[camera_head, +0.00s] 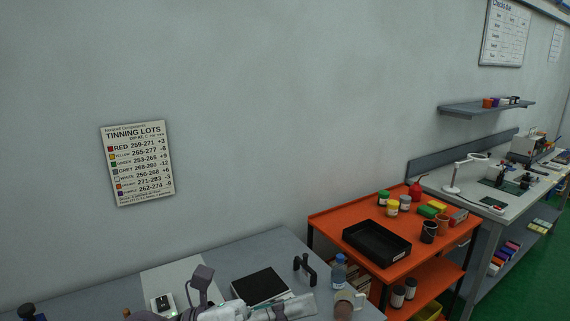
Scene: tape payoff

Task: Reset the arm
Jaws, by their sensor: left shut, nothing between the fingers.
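My left gripper (203,277) is dark grey, low in the head view, and raised over the front part of the grey table (270,245). It looks shut and empty. A pale link of my arm (250,311) lies across the bottom edge and covers part of the table. My right gripper is not in view.
A dark flat tray-like item (260,286), a black stand (305,269), a blue bottle (339,272) and a mug (345,304) are close by on the table. An orange cart (330,222) with a black tray (376,243) stands to the right. The wall bears a lot chart (138,163).

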